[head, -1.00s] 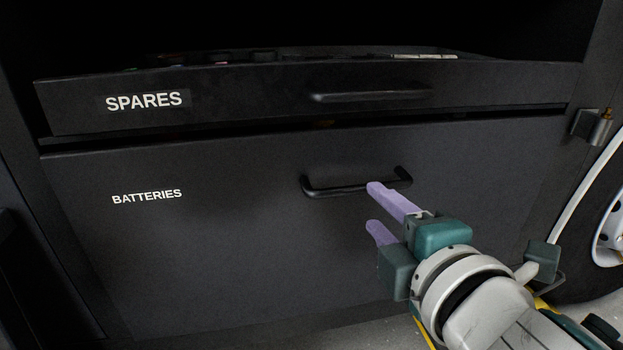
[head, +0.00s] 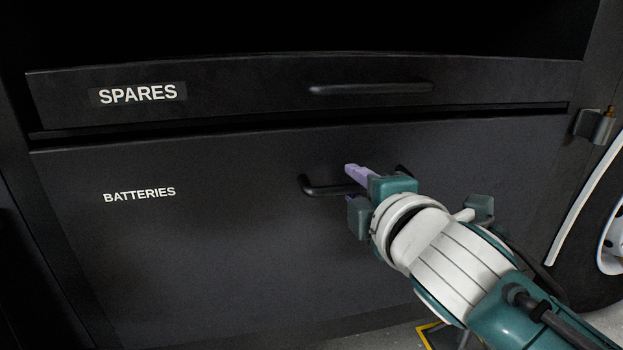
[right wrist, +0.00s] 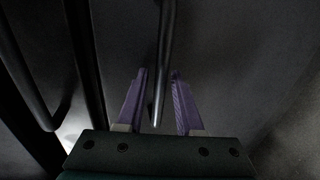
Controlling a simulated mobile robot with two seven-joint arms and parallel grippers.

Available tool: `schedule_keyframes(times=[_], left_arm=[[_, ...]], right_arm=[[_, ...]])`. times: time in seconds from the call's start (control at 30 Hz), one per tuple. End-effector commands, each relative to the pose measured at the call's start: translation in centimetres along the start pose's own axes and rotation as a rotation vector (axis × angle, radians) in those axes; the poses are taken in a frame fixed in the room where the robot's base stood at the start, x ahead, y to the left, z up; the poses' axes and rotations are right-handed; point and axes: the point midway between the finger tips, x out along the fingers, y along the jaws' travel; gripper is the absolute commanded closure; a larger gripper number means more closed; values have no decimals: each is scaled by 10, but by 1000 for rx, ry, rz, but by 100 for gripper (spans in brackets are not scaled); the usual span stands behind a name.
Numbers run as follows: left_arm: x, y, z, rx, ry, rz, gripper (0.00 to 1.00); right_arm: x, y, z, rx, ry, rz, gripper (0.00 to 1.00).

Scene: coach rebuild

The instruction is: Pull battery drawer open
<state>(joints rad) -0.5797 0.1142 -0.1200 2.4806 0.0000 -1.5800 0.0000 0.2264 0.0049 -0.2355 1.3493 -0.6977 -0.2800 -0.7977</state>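The battery drawer (head: 230,240) is a wide dark front labelled BATTERIES, and it looks shut. Its black bar handle (head: 325,190) is partly hidden by my right gripper. My right gripper (head: 352,186) is at the handle with one purple finger above the bar and one below. In the right wrist view, the handle bar (right wrist: 164,60) runs between the two fingers of the right gripper (right wrist: 159,75). Gaps show between the bar and the fingers, so the gripper is open around it. My left gripper is not in view.
The SPARES drawer (head: 240,95) lies directly above, with its own bar handle (head: 370,88). A latch-like metal fitting (head: 594,125) is on the right frame. A wheel (head: 605,235) stands at the far right. Grey floor shows below the drawer.

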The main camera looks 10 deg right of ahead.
Motion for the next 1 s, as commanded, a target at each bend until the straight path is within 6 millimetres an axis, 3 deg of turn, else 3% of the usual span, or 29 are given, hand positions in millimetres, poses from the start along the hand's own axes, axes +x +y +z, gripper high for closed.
schedule_keyframes(times=[0.03,0.3,1.0], left_arm=[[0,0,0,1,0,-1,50],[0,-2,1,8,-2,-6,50],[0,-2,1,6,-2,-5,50]], right_arm=[[0,0,0,0,0,0,71],[0,0,0,0,0,0,100],[0,0,0,0,0,0,100]])
